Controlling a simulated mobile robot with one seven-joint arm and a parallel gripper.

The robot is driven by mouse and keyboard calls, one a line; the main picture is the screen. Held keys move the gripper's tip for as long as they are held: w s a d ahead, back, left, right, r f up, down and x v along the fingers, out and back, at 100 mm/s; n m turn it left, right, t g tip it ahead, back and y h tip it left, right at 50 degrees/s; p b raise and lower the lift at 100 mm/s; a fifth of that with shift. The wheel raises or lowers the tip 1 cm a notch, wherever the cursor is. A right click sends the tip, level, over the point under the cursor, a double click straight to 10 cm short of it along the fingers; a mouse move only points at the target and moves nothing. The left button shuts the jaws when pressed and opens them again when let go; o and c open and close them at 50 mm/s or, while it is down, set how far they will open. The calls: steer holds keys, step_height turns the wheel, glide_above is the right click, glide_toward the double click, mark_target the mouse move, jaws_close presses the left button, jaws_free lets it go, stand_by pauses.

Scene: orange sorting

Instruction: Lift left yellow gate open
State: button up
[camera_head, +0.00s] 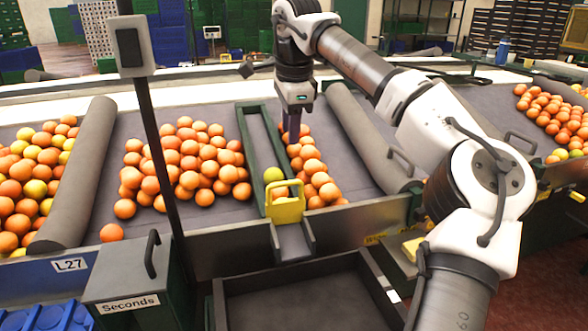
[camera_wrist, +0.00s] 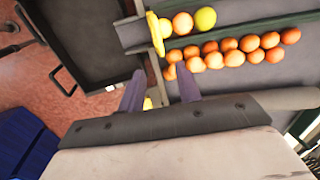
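The left yellow gate (camera_head: 286,208) stands upright at the front end of a narrow green-walled lane (camera_head: 251,150), above a short grey chute (camera_head: 292,240). It looks lowered. A yellow-green fruit (camera_head: 273,174) sits just behind it. In the wrist view the gate (camera_wrist: 155,34) is at upper middle, with two oranges (camera_wrist: 182,23) and a yellow fruit (camera_wrist: 205,18) in line beside it. My gripper (camera_head: 291,135) points down over the belt, behind the gate and apart from it. In the wrist view its two fingers (camera_wrist: 160,88) are spread with nothing held between them.
Loose oranges (camera_head: 315,180) lie right of the lane, and a larger pile (camera_head: 185,165) lies left. A dark open bin (camera_head: 300,300) is below the chute. A grey roller (camera_head: 368,140) and another yellow piece (camera_head: 412,248) are to the right. A thin post (camera_head: 155,130) rises at left.

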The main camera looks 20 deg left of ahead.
mark_target(287, 182)
steer(key=f, duration=0.4)
steer(key=w+a+f, duration=0.1)
steer(key=f, duration=0.8)
steer(key=shift+w+a+f, duration=0.1)
steer(key=shift+w+a, duration=0.1)
steer(key=shift+w, duration=0.2)
steer(key=shift+c, duration=0.3)
jaws_close()
